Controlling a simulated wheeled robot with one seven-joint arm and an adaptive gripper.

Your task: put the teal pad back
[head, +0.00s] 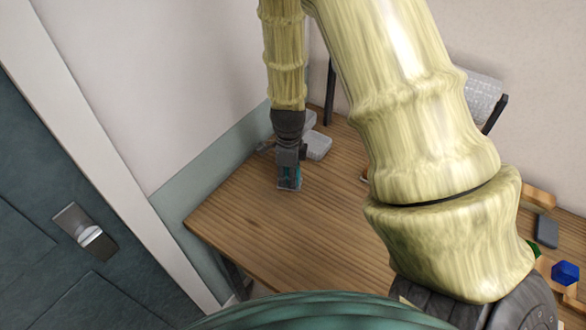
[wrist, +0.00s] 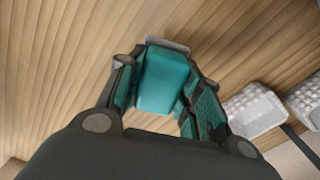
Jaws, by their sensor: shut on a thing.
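My gripper (wrist: 163,95) is shut on the teal pad (wrist: 165,78), which sits between its two fingers in the wrist view. A thin grey edge shows at the pad's far end, and I cannot tell what it belongs to. In the head view my gripper (head: 289,178) points down at the back left part of the wooden table (head: 250,225). The pad is mostly hidden there by the fingers. I cannot tell whether the pad touches the table.
A pale grey tray (head: 317,146) stands just behind my gripper; pale textured trays also show in the wrist view (wrist: 254,112). A dark blue-grey block (head: 546,231) and a blue piece (head: 565,272) lie at the right. The table's front left is clear.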

